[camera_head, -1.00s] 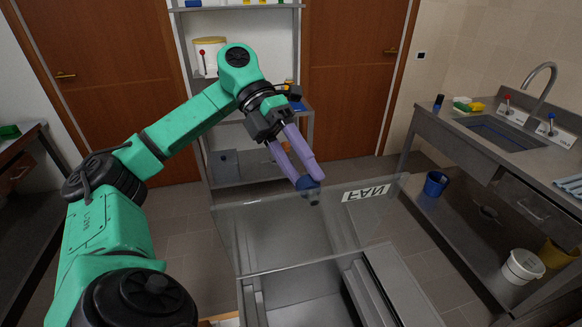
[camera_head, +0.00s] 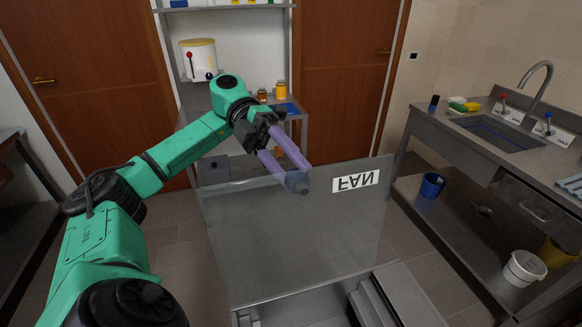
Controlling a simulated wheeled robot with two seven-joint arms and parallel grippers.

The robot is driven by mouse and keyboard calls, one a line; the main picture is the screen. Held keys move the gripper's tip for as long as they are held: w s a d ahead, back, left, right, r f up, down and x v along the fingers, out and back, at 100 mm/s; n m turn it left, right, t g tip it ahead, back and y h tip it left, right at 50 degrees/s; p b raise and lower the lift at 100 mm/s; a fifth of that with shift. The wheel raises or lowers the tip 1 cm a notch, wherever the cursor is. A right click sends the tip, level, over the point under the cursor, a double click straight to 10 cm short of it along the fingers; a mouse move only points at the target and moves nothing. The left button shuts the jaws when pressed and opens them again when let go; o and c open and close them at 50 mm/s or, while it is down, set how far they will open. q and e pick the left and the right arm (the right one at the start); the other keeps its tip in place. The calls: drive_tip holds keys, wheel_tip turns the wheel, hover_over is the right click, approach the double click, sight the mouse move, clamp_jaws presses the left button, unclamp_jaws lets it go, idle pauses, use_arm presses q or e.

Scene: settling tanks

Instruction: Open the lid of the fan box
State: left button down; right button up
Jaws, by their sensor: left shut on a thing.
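The fan box (camera_head: 300,307) is a grey metal box at the bottom of the head view, partly cut off by the frame edge. Its clear lid (camera_head: 270,235) stands steeply raised along the box, with a white FAN label (camera_head: 356,181) that reads upside down near its upper right edge. My left gripper (camera_head: 298,182) has its purple fingers closed at the upper edge of the lid, left of the label. The exact grip is partly hidden by the fingertips. My right gripper is not in view.
A steel sink counter (camera_head: 470,150) stands on the right, with a blue bucket (camera_head: 432,185) and a white bucket (camera_head: 523,268) on its lower shelf. A shelf rack (camera_head: 300,115) with jars is behind the lid. A dark table (camera_head: 20,220) is at the left.

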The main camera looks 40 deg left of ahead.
use_arm(q)
drive_tip(key=shift+c, duration=1.8)
unclamp_jaws()
drive_tip(key=shift+s+f, duration=0.15)
drive_tip(key=shift+f, duration=0.6)
drive_tip(key=shift+r, duration=0.15)
drive_tip(key=shift+r, duration=0.1)
drive_tip(key=shift+a, duration=0.1)
drive_tip(key=p+v, duration=0.6)
drive_tip(key=v, duration=0.1)
drive_tip(key=shift+a+r, duration=0.1)
drive_tip(key=shift+r, duration=0.05)
